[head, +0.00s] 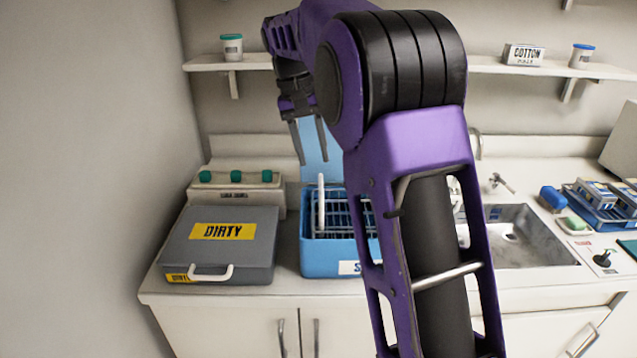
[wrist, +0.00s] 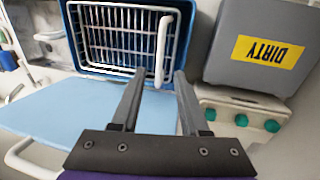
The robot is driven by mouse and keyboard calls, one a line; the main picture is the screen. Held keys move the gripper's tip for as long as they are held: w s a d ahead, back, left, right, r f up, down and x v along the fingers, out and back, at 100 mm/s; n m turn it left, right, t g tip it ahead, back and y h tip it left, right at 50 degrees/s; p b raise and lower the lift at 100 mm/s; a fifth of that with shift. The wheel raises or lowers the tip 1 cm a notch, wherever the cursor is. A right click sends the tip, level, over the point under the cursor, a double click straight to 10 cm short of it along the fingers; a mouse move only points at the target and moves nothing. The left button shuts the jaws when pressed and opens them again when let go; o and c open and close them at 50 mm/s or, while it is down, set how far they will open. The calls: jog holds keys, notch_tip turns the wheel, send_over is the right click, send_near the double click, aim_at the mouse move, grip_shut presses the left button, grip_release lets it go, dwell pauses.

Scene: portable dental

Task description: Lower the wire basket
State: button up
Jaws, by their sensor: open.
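The wire basket (head: 345,218) is a rack of pale wires at the open top of a blue tub (head: 318,258) on the counter. How deep it sits is hard to tell. Its upright white handle (head: 321,205) stands at the left side in the head view. In the wrist view the basket (wrist: 115,35) lies inside the tub's blue rim, with the handle (wrist: 162,50) just beyond my fingertips. My gripper (head: 314,160) is open and empty above the tub, pointing down. It also shows in the wrist view (wrist: 158,78). My arm hides the tub's right side.
A light-blue raised lid (head: 311,140) stands behind the tub. A grey DIRTY case (head: 190,255) is close on the left, with a box with green knobs (head: 236,190) behind it. A shelf (head: 215,64) runs above. A sink (head: 515,240) is to the right.

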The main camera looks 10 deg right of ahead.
aim_at(320, 186)
jog(key=f, duration=0.3)
jog(key=d+f, duration=0.1)
jog(key=f, duration=0.2)
jog(key=shift+s+d+f+b, duration=0.15)
jog(key=shift+f+b, duration=0.1)
jog(key=shift+b, duration=0.15)
grip_shut()
dwell(1.0)
